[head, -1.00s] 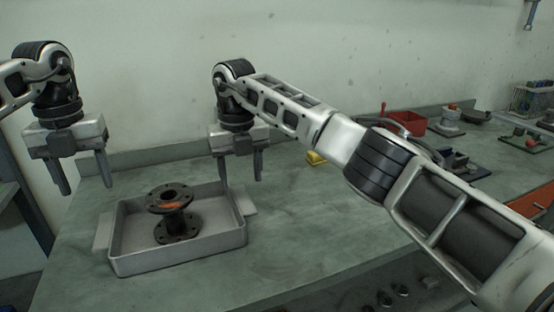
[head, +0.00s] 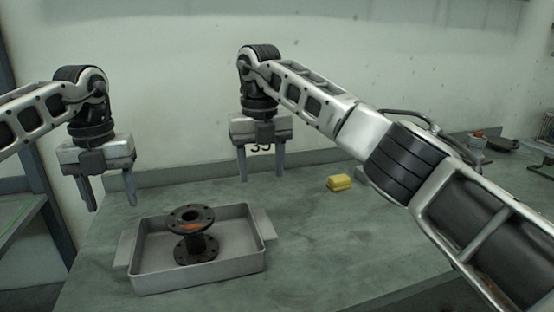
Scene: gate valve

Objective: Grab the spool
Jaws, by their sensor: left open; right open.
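My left gripper (head: 112,200) is open and empty, pointing down, above and to the left of the tray. My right gripper (head: 261,174) is open and empty, pointing down, above and behind the tray's right side. Neither gripper touches the spool or the tray.
The tray has a side handle on the left and right and rests on a green-grey bench (head: 330,245). A yellow block (head: 339,183) lies right of my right gripper. Small parts (head: 476,140) sit at the far right. My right arm spans the right side.

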